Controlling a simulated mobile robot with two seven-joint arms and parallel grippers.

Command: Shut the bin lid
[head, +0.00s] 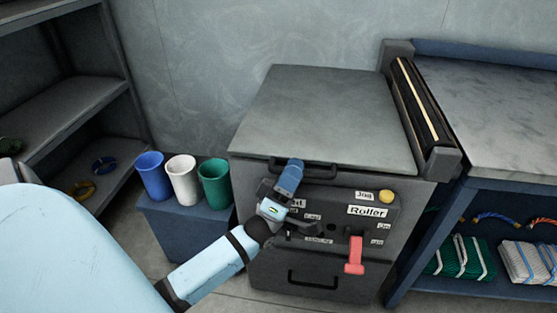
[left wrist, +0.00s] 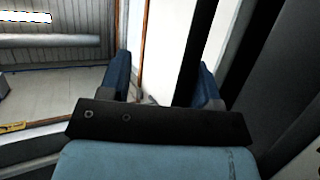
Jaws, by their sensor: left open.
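The grey bin lid (head: 325,120) lies roughly flat on top of the dark grey cabinet (head: 265,270). A black bar handle (head: 318,173) runs along the lid's front edge. My left gripper (head: 290,172) is at the left part of this handle, in front of the lid edge. Its blue fingers stand apart in the left wrist view (left wrist: 163,78), with a dark bar passing between or behind them. I cannot tell whether the fingers touch the handle. My gripper hides part of the front edge and panel. My right gripper is not in view.
The cabinet's front has a control panel with a yellow button (head: 386,196) and a red lever (head: 355,255). Blue, white (head: 183,180) and green cups stand on a blue box at left. A marble-topped bench (head: 495,115) adjoins at right. Shelves (head: 60,110) stand far left.

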